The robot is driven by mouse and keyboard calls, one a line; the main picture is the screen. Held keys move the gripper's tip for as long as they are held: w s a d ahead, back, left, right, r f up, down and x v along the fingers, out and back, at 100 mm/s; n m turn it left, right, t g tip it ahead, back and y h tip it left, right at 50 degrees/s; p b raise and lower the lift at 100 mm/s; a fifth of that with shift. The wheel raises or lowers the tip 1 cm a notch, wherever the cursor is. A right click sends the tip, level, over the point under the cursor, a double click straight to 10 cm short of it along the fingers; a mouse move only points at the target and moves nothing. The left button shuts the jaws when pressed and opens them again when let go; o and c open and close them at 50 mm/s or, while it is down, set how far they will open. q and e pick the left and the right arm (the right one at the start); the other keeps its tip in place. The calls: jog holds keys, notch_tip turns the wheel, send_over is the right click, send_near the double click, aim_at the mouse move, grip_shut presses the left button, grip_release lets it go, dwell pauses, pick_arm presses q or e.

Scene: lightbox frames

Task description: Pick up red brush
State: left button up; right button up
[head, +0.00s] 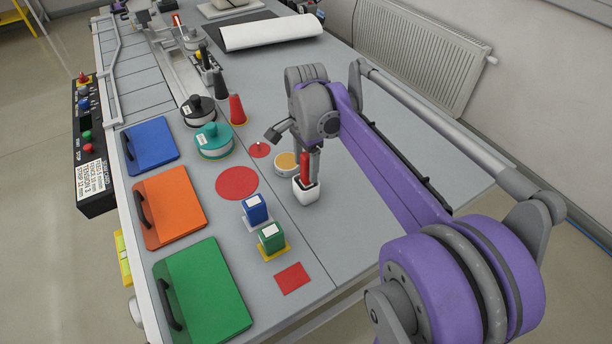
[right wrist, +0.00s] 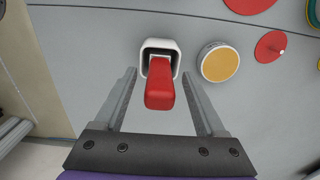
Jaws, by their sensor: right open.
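The red brush (head: 304,170) stands upright in a small white holder (head: 306,193) on the grey table. In the right wrist view the red brush (right wrist: 160,88) points toward the camera, its lower end hidden inside the white holder (right wrist: 160,44). My right gripper (head: 311,158) is above the holder, pointing down. In the right wrist view my right gripper (right wrist: 159,76) is open, with one finger on each side of the brush and a gap to it on both sides. My left gripper is not in view.
A yellow-topped round tin (head: 286,161) stands close beside the holder. Blue (head: 256,209) and green (head: 271,237) blocks, a red disc (head: 237,183) and a red cone (head: 237,110) are to the left. The table right of the holder is clear.

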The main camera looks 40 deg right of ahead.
jog(key=shift+f, duration=0.85)
grip_shut()
jog(key=shift+r, duration=0.1)
notch_tip(320, 180, up, 10)
jog(key=shift+f, duration=0.1)
